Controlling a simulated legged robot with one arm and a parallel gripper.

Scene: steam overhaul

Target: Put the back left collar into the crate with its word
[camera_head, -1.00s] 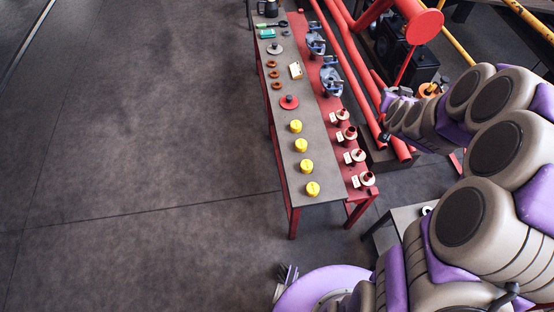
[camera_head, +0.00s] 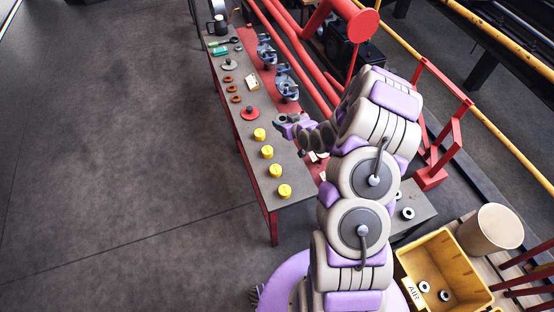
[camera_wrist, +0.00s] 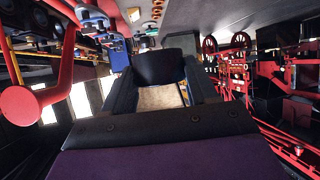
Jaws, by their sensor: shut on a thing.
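My gripper (camera_head: 286,122) is held out over the long bench, with its jaws closed. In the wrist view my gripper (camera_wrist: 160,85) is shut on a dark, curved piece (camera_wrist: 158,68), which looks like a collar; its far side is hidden. Two black-and-white collars (camera_head: 407,213) show on the low grey table (camera_head: 425,207) at the right, partly behind my arm. A yellow crate (camera_head: 447,247) stands at the lower right with a tag reading AIR (camera_head: 412,291). Two black-and-white collars (camera_head: 424,286) lie inside it.
The long bench (camera_head: 240,150) carries several yellow caps (camera_head: 267,152), a red disc (camera_head: 250,113), rings (camera_head: 235,98) and blue fittings (camera_head: 286,86). A cream bin (camera_head: 490,229) stands behind the crate. A red stand (camera_head: 432,177) and red pipes are near. Floor at left is clear.

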